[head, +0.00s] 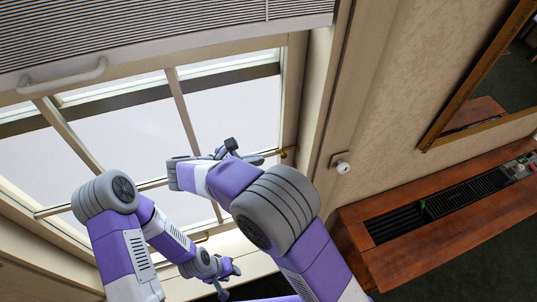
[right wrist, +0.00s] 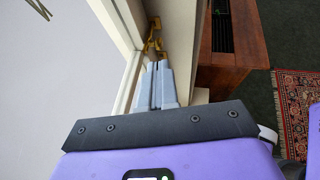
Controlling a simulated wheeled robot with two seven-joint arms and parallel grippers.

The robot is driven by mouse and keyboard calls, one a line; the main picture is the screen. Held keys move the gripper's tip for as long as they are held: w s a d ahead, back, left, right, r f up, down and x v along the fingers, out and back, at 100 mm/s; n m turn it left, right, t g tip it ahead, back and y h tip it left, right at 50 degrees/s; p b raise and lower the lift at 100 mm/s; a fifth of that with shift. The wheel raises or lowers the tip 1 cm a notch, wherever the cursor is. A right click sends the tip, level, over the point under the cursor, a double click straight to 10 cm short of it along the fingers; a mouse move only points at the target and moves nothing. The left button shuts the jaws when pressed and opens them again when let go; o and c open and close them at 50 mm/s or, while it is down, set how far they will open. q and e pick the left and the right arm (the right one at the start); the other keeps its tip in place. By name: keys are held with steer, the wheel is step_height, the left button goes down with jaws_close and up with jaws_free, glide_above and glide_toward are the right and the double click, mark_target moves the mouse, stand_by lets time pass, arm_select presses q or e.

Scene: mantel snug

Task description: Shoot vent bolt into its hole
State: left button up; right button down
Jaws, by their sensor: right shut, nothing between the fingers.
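The brass vent bolt fitting (head: 288,153) sits on the window frame at the right side of the panes. In the right wrist view the brass fitting (right wrist: 153,42) is just beyond my fingertips; I cannot tell bolt from hole there. My right gripper (right wrist: 158,66) is shut and empty, its tips pointing at the fitting, and whether they touch it is unclear. In the head view my right gripper (head: 258,159) is beside the fitting, to its left. My left gripper (head: 228,283) hangs low near the sill, away from the fitting; its fingers are too small to read.
A pleated blind (head: 150,30) with a white handle (head: 62,77) covers the window top. A white knob (head: 342,167) is on the wall to the right. A wooden cabinet with a dark grille (head: 400,255) stands lower right, below a framed mirror (head: 490,85).

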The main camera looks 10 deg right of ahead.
steer(key=v, duration=0.6)
steer(key=shift+w, duration=0.1)
stand_by(0.3)
